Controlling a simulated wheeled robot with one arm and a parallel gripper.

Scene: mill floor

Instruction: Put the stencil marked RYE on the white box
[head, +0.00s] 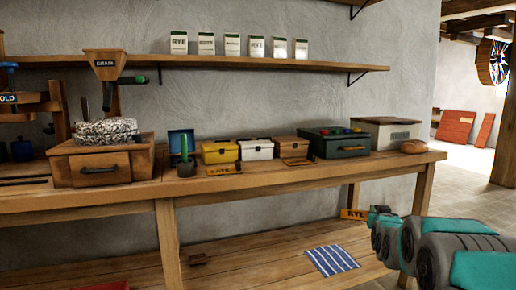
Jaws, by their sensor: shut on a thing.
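My gripper (372,214) is at the lower right, in front of and below the table's front edge. It is shut on an orange-yellow stencil (353,214) with dark letters reading RYE, held clear of the table. The small white box (256,151) stands on the table, lid closed, between a yellow box (219,153) and a brown wooden box (290,149). It is up and left of my gripper. The fingers are small in this view and partly hidden by my arm.
Other stencil-like plates lie before the yellow box (224,170) and the brown box (298,162). A green case (340,152), a larger pale box (388,135) and a bread loaf (414,147) stand right. A striped cloth (331,260) lies on the lower shelf.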

